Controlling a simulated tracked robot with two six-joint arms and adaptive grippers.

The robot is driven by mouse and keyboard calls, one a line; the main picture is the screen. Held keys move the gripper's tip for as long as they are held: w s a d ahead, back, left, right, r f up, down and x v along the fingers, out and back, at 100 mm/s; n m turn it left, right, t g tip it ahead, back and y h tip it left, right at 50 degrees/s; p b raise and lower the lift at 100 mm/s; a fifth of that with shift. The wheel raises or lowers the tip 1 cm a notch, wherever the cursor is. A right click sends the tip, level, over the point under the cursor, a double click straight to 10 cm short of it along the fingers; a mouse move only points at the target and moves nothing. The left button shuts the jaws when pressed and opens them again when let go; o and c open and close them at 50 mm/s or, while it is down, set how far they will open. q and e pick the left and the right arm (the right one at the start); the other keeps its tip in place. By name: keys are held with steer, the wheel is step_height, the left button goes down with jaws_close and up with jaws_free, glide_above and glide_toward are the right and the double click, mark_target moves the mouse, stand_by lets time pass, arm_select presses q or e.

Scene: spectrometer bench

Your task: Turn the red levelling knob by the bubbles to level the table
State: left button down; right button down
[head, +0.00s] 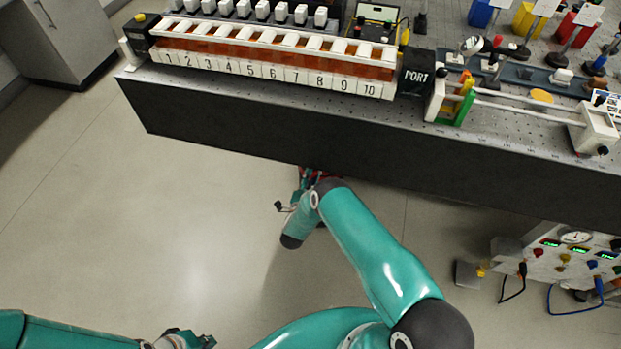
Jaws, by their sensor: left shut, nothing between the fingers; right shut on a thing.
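My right gripper (304,182) reaches in under the front edge of the optical table (380,150). It is shut on a small red part (324,174), which I take for the red levelling knob; the table edge and my wrist hide most of it. My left gripper (188,340) is at the bottom edge of the head view, shut and empty, well away from the table.
A long numbered rack (275,71) with orange and white cells lies along the table front, ending at a black PORT block (416,76). Optics and a white rail device (600,128) stand on the right. A panel with gauges and cables (560,262) is at lower right. The floor at left is clear.

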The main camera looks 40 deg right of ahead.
steer(key=shift+s+d+f+m, duration=0.15)
steer(key=shift+m, duration=0.15)
steer(key=c, duration=0.8)
jaws_free()
steer(key=v, duration=1.2)
